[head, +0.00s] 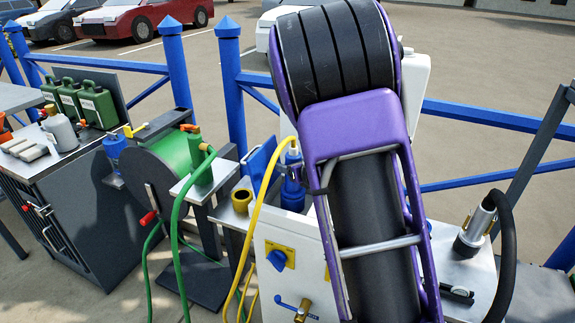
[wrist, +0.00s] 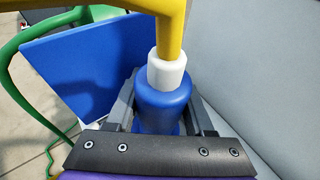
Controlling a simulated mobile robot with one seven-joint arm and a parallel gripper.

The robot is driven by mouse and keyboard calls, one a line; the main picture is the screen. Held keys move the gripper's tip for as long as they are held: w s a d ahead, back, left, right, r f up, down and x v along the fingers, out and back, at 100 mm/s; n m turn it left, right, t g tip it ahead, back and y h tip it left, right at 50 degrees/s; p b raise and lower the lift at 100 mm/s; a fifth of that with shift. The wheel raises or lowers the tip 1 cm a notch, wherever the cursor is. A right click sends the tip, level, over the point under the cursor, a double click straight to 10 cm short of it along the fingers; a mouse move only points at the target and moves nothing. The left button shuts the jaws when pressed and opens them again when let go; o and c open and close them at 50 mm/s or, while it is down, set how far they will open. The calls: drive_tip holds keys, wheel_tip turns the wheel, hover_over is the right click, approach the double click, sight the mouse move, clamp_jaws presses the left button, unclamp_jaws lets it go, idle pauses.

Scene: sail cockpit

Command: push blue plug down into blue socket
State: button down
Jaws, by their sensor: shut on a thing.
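The blue plug (head: 293,178) has a white collar and a yellow cable rising from its top. It looks upright in the head view, directly above a wider blue part (head: 293,200) that appears to be the blue socket. I cannot tell how deep the plug sits. In the wrist view the plug (wrist: 165,105) stands between the two dark fingers of my gripper (wrist: 164,112), which is shut on it. The plug and my gripper hide the socket in the wrist view. My purple arm covers part of the white cabinet in the head view.
A blue flap (head: 262,160) stands tilted left of the plug; it also shows in the wrist view (wrist: 85,62). The yellow cable (head: 262,200) loops down the white cabinet (head: 290,240). A green hose reel (head: 165,175) is at left. A black-cabled connector (head: 478,225) is at right.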

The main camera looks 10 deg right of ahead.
drive_tip(key=shift+f, duration=0.55)
idle(0.5)
drive_tip(key=c, duration=0.6)
unclamp_jaws()
drive_tip(key=shift+o, duration=0.2)
drive_tip(key=v, duration=1.1)
drive_tip(key=shift+a+r, duration=0.1)
